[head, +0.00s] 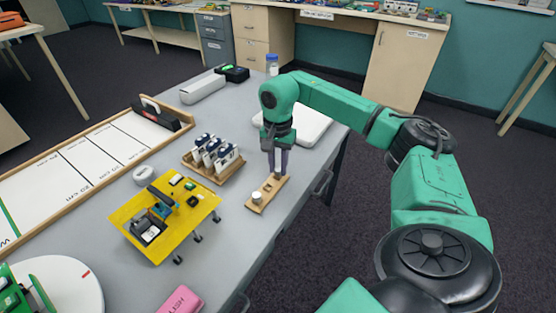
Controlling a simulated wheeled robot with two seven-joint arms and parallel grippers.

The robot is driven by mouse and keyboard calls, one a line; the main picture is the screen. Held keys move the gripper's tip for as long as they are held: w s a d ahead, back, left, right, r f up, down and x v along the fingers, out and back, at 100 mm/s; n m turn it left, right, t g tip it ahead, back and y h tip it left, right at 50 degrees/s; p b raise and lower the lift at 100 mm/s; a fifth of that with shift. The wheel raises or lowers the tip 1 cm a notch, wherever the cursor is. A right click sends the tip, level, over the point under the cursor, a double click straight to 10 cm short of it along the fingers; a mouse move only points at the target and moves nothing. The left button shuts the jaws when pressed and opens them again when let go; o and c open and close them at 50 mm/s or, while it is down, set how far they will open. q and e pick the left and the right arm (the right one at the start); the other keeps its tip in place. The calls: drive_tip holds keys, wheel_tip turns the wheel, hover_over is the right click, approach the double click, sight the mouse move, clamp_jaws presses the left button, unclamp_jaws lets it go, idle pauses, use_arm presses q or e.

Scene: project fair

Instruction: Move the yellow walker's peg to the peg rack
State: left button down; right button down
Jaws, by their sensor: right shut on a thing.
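The yellow walker (188,222), a yellow plate with small electronics on top and dark-tipped legs, stands near the middle of the grey table. The peg rack (276,184) is a small wooden strip to its right, near the table's right edge. A whitish peg (257,197) stands at the rack's near end. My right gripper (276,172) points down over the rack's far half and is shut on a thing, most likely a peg. The fingers hide it, and I cannot tell whether it touches the rack. My left gripper is not in view.
A wooden holder (213,177) with several white-and-blue packs stands left of the rack. A marked walking track (85,160) runs along the left. A white turntable (70,285) and pink eraser (182,299) lie in front. A white tray (308,124) lies behind my gripper.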

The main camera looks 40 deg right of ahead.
drive_tip(key=shift+f, duration=0.2)
idle(0.6)
drive_tip(key=c, duration=0.6)
unclamp_jaws()
drive_tip(key=shift+r+p, duration=3.65)
drive_tip(key=shift+r, duration=0.2)
drive_tip(key=shift+f, duration=0.15)
